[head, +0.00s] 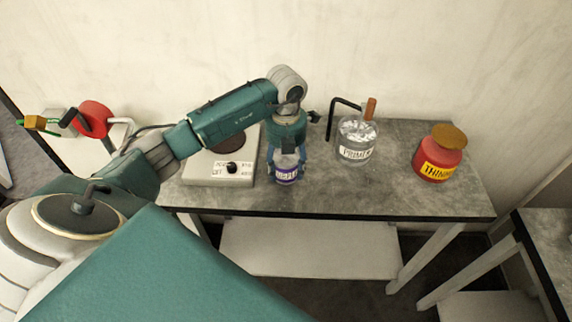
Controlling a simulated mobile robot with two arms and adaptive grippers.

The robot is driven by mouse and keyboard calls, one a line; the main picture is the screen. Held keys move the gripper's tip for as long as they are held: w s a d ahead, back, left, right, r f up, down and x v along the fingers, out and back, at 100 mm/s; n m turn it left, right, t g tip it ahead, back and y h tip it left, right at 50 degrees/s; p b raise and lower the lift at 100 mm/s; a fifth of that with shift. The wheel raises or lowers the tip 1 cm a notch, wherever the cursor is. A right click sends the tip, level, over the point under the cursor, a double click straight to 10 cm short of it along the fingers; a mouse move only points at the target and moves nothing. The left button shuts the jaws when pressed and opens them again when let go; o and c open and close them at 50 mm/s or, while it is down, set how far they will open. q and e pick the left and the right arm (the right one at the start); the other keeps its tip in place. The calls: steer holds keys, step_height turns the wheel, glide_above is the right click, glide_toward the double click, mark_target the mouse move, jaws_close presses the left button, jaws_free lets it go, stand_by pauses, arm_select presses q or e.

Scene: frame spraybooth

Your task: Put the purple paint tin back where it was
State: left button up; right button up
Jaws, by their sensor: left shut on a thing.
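The tin looks upright. I cannot tell whether its base touches the tabletop. The gripper hides much of the tin's upper part. My right gripper is not in view.
A hot plate (232,172) stands just left of the tin. A glass primer jar (356,140) with a brush stands to the right, and a red thinner jar (438,155) farther right. The tabletop (350,190) is bare at the front right.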

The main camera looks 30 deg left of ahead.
arm_select(q)
steer(key=o, duration=1.5)
steer(key=shift+f, duration=0.1)
steer(key=shift+r, duration=0.25)
steer(key=shift+w+r, duration=0.1)
steer(key=shift+r, duration=0.2)
step_height(320, 180, up, 11)
steer(key=b, duration=0.2)
steer(key=shift+r+b, duration=0.15)
steer(key=shift+b, duration=0.25)
